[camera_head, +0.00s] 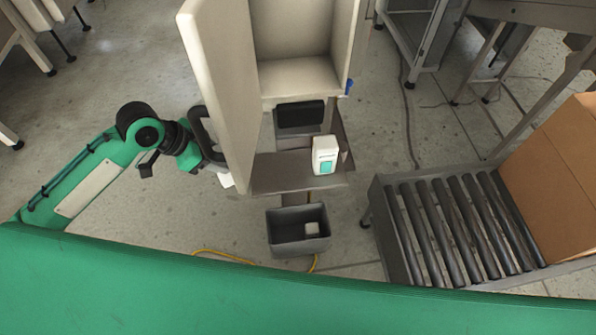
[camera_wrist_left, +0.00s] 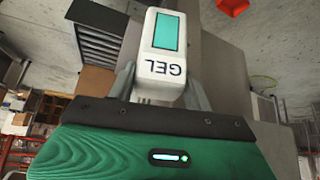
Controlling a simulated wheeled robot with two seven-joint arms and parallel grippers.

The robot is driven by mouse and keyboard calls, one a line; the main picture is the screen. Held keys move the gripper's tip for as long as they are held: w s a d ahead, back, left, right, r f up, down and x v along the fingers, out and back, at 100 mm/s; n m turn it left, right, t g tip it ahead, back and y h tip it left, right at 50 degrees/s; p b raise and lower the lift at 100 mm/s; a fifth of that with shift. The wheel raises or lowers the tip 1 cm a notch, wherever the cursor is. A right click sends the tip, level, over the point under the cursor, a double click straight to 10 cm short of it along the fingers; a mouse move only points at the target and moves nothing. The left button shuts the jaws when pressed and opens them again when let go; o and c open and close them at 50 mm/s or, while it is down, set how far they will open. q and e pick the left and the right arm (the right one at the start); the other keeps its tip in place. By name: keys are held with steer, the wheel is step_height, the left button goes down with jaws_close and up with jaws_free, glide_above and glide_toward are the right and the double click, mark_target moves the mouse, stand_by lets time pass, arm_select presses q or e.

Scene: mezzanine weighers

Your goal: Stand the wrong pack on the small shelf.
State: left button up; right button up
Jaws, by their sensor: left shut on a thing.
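My left gripper (camera_head: 213,158) is beside the pale open door of the cabinet, partly hidden by it. In the left wrist view the left gripper (camera_wrist_left: 160,82) is shut on a white pack (camera_wrist_left: 163,55) with a teal panel and the word GEL, upside down in that picture. In the head view only a white corner of this held pack (camera_head: 226,180) shows by the door's lower edge. Another white pack with a teal panel (camera_head: 325,158) stands on a grey-brown shelf (camera_head: 270,177) below the cabinet. My right gripper is not in view.
The cabinet (camera_head: 300,78) is open, with its door panel (camera_head: 222,80) between my left gripper and the shelf. A dark box (camera_head: 299,114) sits behind the shelf. A grey bin (camera_head: 284,244) below holds a small white item. A roller conveyor (camera_head: 378,205) with a carton (camera_head: 560,180) is right.

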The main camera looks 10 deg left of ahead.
arm_select(q)
steer(key=a+m+g+b, duration=0.1)
steer(key=a+m+b, duration=0.15)
steer(key=a, duration=0.45)
steer(key=w+d+f+p, duration=0.1)
steer(key=w+d+p, duration=0.1)
steer(key=d, duration=0.6)
steer(key=w+d+f+p, duration=0.1)
steer(key=w+d+p, duration=0.2)
steer(key=d, duration=0.6)
steer(key=shift+f+m+g+h+p, duration=0.2)
steer(key=shift+m+g+h+p, duration=0.15)
steer(key=shift+p, duration=0.85)
steer(key=shift+f, duration=0.1)
steer(key=o, duration=1.2)
steer(key=shift+a, duration=0.1)
steer(key=b+v, duration=0.2)
steer(key=v, duration=1)
steer(key=shift+s+b, duration=0.1)
steer(key=shift+b, duration=0.25)
